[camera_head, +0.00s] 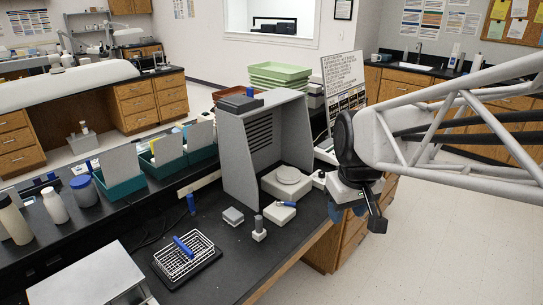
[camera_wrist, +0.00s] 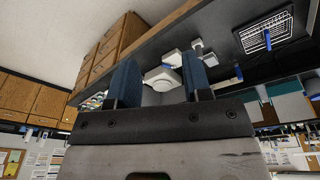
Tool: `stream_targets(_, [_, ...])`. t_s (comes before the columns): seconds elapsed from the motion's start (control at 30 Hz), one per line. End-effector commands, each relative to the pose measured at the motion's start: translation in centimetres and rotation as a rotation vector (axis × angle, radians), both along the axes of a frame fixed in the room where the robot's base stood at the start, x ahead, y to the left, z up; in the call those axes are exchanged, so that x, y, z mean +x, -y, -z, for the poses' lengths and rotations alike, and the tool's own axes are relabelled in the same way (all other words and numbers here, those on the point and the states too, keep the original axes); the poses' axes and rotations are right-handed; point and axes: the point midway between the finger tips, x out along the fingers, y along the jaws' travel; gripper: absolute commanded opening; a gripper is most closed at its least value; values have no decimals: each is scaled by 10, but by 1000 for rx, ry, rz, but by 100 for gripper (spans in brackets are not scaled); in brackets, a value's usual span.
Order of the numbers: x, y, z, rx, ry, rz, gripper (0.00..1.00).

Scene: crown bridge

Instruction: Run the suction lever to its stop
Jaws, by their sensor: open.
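A small white box with a short blue lever (camera_head: 286,204) on top sits on the black bench, in front of the slotted grey hood (camera_head: 240,165). The blue lever is the likely suction lever, though no label is readable. In the wrist view the white box (camera_wrist: 172,58) shows small between the fingers; its lever is too small to make out. My gripper (camera_head: 348,210) is in the air to the right of the box, beyond the bench's edge. In the wrist view its two blue fingers (camera_wrist: 160,72) are wide apart with nothing held.
A white unit with a round disc (camera_head: 287,176) stands inside the hood. A small upright post (camera_head: 259,230), a grey block (camera_head: 233,216) and a wire basket with a blue handle (camera_head: 184,256) are nearby. A sign board (camera_head: 342,90) stands behind my arm.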

Motion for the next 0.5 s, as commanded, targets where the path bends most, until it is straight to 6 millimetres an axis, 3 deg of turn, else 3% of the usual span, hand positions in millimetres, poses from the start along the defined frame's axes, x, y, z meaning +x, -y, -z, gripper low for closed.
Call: stream_targets(0.5, [110,-8,16,-26,-54,-234,45])
